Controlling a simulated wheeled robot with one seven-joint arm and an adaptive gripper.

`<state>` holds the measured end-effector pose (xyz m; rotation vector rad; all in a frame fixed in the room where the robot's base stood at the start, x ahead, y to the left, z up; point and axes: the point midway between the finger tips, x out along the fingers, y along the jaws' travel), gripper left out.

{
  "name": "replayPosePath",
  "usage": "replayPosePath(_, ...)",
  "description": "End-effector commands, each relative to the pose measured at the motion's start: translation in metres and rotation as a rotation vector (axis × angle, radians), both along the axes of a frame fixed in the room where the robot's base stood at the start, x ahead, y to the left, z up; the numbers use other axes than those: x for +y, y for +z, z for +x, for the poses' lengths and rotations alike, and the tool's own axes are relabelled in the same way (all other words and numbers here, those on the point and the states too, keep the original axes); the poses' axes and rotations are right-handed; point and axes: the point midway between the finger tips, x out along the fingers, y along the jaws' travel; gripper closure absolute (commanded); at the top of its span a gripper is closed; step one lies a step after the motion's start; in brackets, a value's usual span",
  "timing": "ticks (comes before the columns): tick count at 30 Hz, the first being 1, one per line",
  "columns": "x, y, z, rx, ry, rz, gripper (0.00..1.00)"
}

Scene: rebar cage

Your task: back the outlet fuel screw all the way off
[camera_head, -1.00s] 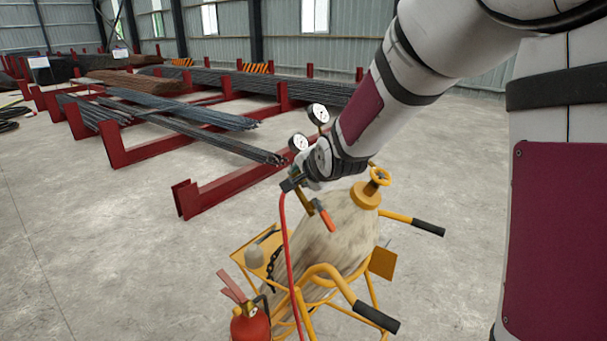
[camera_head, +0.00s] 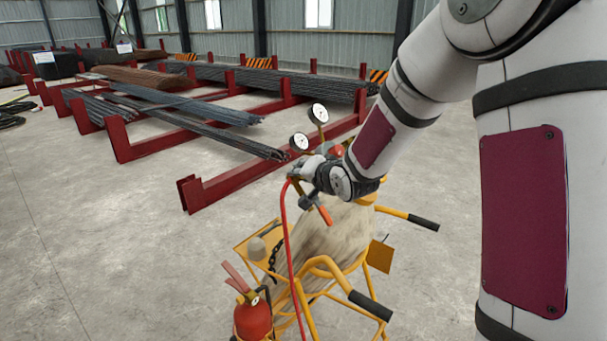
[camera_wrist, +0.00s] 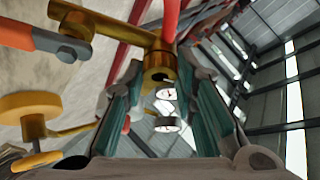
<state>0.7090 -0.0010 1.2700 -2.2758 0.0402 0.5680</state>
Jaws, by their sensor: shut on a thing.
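In the wrist view a brass fitting (camera_wrist: 160,66) with a round hole in its end stands between the two finger pads of my gripper (camera_wrist: 160,85). The fingers are shut on it. Whether this part is the outlet fuel screw itself I cannot tell. A brass arm runs left from it towards an orange-tipped grey handle (camera_wrist: 30,36). In the head view my gripper (camera_head: 312,173) is at the regulator on top of the pale cylinder (camera_head: 335,230), and it hides most of the fittings. Two round gauges (camera_head: 318,113) stand above it, and an orange handle (camera_head: 324,214) hangs below.
A red hose (camera_head: 287,235) runs down from the regulator. The yellow cart (camera_head: 325,263) has black-gripped handles and a red fire extinguisher (camera_head: 253,318). A red rack (camera_head: 205,192) with rebar stands behind left.

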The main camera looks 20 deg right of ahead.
Motion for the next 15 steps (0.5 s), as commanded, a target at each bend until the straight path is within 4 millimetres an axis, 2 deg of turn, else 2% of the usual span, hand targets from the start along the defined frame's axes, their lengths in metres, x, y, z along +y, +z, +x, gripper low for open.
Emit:
replayPosePath(8,0.0015,-0.0010,-0.0006,0.003,0.004,-0.001,1.00)
replayPosePath(9,0.0014,-0.0011,-0.0006,0.003,0.003,-0.001,0.66)
replayPosePath(15,0.0006,-0.0008,-0.0003,0.002,0.001,-0.001,0.66)
